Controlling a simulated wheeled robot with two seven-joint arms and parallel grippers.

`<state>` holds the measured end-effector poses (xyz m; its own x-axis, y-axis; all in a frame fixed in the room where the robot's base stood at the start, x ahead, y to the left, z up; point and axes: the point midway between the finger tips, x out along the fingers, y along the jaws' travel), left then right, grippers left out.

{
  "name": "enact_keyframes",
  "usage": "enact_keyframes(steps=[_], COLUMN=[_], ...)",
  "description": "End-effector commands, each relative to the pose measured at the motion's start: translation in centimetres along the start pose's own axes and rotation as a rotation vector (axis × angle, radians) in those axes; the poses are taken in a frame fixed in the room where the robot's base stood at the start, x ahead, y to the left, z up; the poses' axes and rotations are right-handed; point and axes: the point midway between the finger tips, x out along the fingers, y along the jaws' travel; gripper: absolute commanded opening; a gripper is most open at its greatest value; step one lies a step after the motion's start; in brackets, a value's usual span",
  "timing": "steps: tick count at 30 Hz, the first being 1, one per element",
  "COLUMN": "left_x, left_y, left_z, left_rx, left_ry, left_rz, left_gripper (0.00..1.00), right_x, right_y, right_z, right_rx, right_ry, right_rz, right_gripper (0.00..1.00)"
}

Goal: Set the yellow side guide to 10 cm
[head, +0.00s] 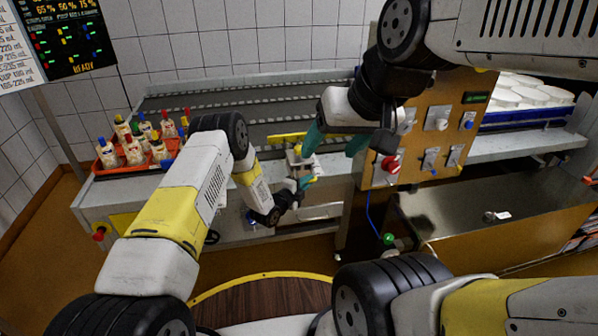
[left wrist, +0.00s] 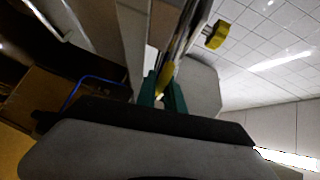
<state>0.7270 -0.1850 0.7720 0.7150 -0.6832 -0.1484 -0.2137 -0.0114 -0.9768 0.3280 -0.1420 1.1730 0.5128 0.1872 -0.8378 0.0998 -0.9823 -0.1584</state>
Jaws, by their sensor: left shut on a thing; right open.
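The yellow side guide (head: 288,138) shows in the head view as a short yellow bar at the conveyor's near edge, partly hidden by my right gripper. My left gripper (head: 309,182) is below it, at the front of the conveyor. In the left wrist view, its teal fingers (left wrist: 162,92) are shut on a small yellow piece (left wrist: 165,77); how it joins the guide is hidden. A yellow knob (left wrist: 216,35) sits above and right of the fingers there. My right gripper (head: 332,146) is open above the left one, its teal fingers spread. No scale is readable.
A red tray (head: 104,171) of several bottles stands on the conveyor's left end. A wooden control panel (head: 440,120) with knobs and switches is close to the right of my grippers. White moulds (head: 520,92) sit farther right. A metal basin (head: 450,210) lies below.

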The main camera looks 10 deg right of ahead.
Motion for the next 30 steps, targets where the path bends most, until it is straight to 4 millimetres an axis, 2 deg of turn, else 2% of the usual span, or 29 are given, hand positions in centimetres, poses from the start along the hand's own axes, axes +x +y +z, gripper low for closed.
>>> enact_keyframes(steps=[4, 5, 8, 19, 30], left_x=[-0.1, -0.1, -0.1, -0.5, -6.2], left_y=[0.1, 0.1, 0.1, 0.0, 0.1], left_z=[0.0, 0.0, 0.0, 0.0, 0.0], left_rx=[-0.001, -0.001, -0.001, 0.0, -0.001], left_ry=[-0.001, -0.001, -0.001, -0.001, -0.001], left_rz=[0.003, 0.003, 0.003, 0.001, 0.004], left_gripper=[0.0, 0.17, 0.34, 0.34, 0.34], right_x=[0.0, 0.0, 0.0, 0.0, 0.0], right_y=[0.0, 0.0, 0.0, 0.0, 0.0], right_z=[0.0, 0.0, 0.0, 0.0, 0.0], right_rx=[0.0, 0.0, 0.0, 0.0, 0.0], right_ry=[0.0, 0.0, 0.0, 0.0, 0.0], right_rz=[0.0, 0.0, 0.0, 0.0, 0.0], right_gripper=[0.66, 0.66, 0.66, 0.66, 0.66])
